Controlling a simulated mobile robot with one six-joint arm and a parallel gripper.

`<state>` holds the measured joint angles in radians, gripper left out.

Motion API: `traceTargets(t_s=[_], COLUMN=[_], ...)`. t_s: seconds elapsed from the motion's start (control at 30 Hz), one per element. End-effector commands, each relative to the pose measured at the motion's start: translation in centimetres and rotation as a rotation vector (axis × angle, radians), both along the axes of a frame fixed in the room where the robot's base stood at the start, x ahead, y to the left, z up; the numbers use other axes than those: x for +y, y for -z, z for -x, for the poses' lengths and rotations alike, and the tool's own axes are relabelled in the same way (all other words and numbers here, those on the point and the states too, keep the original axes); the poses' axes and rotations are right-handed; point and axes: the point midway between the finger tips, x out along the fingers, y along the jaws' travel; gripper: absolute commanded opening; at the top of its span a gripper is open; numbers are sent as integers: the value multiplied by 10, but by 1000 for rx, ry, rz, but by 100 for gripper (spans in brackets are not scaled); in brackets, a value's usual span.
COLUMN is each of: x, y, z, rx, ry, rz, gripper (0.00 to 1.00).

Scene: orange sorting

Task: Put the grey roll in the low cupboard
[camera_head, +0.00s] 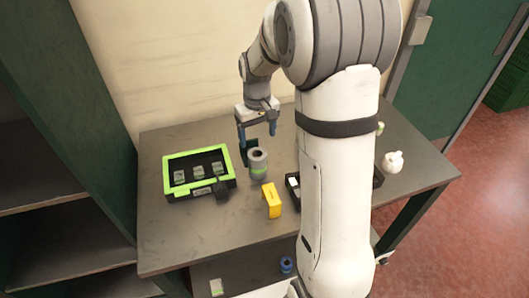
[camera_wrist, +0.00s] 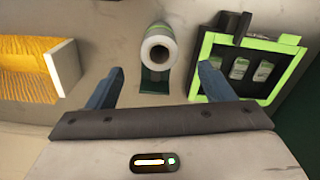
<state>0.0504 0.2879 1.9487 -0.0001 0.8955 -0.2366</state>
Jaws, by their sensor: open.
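The grey roll (camera_head: 258,168) stands upright on the table, with a green band around it and a dark hole in its top. It also shows in the wrist view (camera_wrist: 159,50), seen from above, between and slightly beyond the fingertips. My gripper (camera_head: 257,132) is open and empty, its two blue fingers above and just behind the roll. In the wrist view the fingers (camera_wrist: 161,70) are apart from the roll on both sides. An open dark unit with shelves (camera_head: 40,211) stands at the left; I cannot tell whether it is the low cupboard.
A green-rimmed black case (camera_head: 230,182) lies left of the roll. A yellow block (camera_head: 271,201) stands close in front. A dark tray (camera_head: 378,177) is partly hidden behind my arm, with a white object (camera_head: 393,162) at right. A blue roll (camera_head: 286,265) sits below the tabletop.

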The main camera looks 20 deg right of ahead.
Motion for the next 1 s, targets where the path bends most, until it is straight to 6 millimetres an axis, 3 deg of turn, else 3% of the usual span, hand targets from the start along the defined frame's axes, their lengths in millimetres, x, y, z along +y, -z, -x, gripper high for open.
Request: traceTargets(t_s=[0.17, 0.3, 0.43, 0.6, 0.8, 1.0], x=[6, 11, 16, 19, 23, 23], y=[-44, -73, -90, -97, -95, -94], z=[44, 94, 141, 193, 224, 228], rx=[-66, -126, -182, -242, -279, -283], ry=[35, 75, 110, 152, 178, 182], rz=[1, -1, -7, -16, -24, -26], gripper=[75, 75, 75, 75, 75, 72])
